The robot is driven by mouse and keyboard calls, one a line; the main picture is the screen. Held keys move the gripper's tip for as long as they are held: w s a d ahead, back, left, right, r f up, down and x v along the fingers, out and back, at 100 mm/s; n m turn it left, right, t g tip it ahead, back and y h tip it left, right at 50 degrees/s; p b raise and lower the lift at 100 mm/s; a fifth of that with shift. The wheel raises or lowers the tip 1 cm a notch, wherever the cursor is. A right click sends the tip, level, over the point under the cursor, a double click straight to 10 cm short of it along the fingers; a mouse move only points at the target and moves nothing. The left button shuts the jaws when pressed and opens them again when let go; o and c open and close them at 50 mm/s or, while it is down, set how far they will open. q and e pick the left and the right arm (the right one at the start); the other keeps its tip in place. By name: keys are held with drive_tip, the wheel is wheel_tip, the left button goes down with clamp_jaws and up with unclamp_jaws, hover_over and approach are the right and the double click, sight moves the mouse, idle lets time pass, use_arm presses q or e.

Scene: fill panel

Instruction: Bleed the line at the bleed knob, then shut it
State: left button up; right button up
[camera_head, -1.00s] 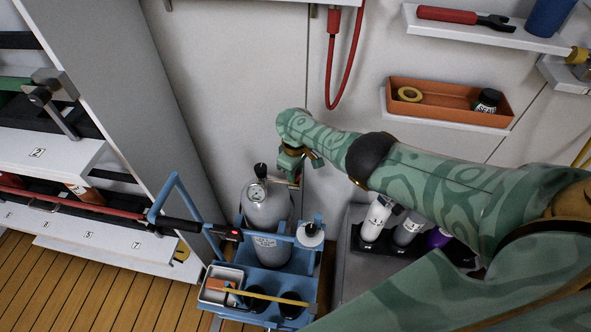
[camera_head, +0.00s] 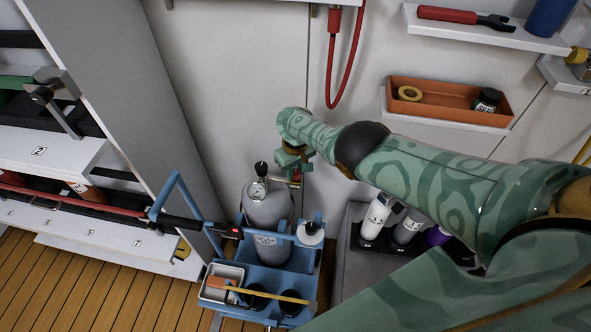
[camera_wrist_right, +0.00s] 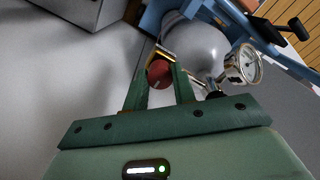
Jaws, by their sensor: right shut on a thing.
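The grey gas cylinder (camera_head: 268,210) stands upright in the blue cart. A black-topped valve and a round gauge (camera_head: 257,190) sit at its top; the gauge also shows in the right wrist view (camera_wrist_right: 246,65). The red bleed knob (camera_wrist_right: 160,72) is beside the cylinder's top, between the two green fingers. My right gripper (camera_wrist_right: 158,82) is shut on it. In the head view my right gripper (camera_head: 296,172) reaches down just right of the gauge, and my wrist partly hides the knob. The gauge reading is too small to tell. My left gripper is not in view.
The blue cart (camera_head: 258,276) carries a white tray (camera_head: 221,284) and a yellow rod. A dark rack of small bottles (camera_head: 374,222) stands to the right. A red hose (camera_head: 331,62) hangs on the wall behind. Numbered shelves (camera_head: 110,232) are at the left.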

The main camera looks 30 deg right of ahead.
sight(295, 172)
drive_tip(key=shift+w, duration=0.1)
drive_tip(key=o, duration=1)
wheel_tip(295, 172, up, 16)
drive_tip(key=p, duration=1.3)
drive_tip(key=shift+r+p, duration=0.25)
drive_tip(key=shift+p, duration=0.1)
drive_tip(key=shift+f, duration=0.15)
